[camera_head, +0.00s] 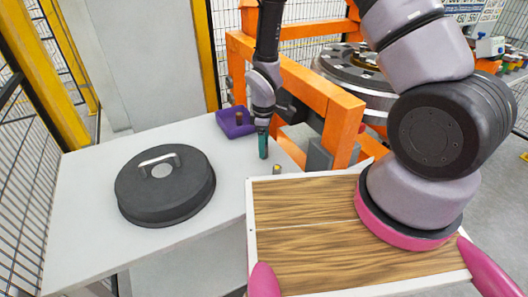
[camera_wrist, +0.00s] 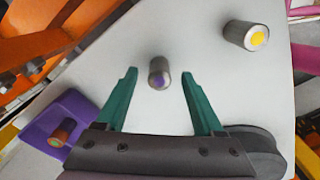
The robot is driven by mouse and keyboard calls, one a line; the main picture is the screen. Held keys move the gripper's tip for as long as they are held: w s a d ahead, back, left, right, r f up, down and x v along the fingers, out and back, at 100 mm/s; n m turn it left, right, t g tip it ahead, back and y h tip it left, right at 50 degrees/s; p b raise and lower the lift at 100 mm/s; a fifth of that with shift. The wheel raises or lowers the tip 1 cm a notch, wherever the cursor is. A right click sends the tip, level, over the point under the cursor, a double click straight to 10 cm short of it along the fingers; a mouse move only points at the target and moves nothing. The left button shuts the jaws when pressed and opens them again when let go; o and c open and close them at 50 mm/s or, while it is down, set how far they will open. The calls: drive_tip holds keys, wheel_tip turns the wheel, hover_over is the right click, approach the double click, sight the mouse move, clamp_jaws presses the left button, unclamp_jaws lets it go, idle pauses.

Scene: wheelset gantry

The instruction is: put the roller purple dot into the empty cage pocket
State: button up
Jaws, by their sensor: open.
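The roller with the purple dot (camera_wrist: 159,69) is a small grey metal cylinder on the white table. In the wrist view it shows between the two green fingertips. My gripper (camera_wrist: 159,74) is open, with a gap on each side of the roller; I cannot tell how far above the table the tips are. In the head view my gripper (camera_head: 263,146) points down over the table's right part, and its fingers hide the purple-dot roller. I cannot make out the empty cage pocket in either view.
A yellow-dot roller (camera_wrist: 246,36) stands to the right in the wrist view. A purple tray (camera_head: 224,121) holds another roller. A black round cover (camera_head: 165,190) with a handle lies on the white table (camera_head: 95,175). An orange frame (camera_head: 338,110) and metal wheel assembly (camera_head: 350,66) stand behind.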

drive_tip(key=shift+f, duration=0.75)
clamp_jaws()
drive_tip(key=shift+r, duration=0.1)
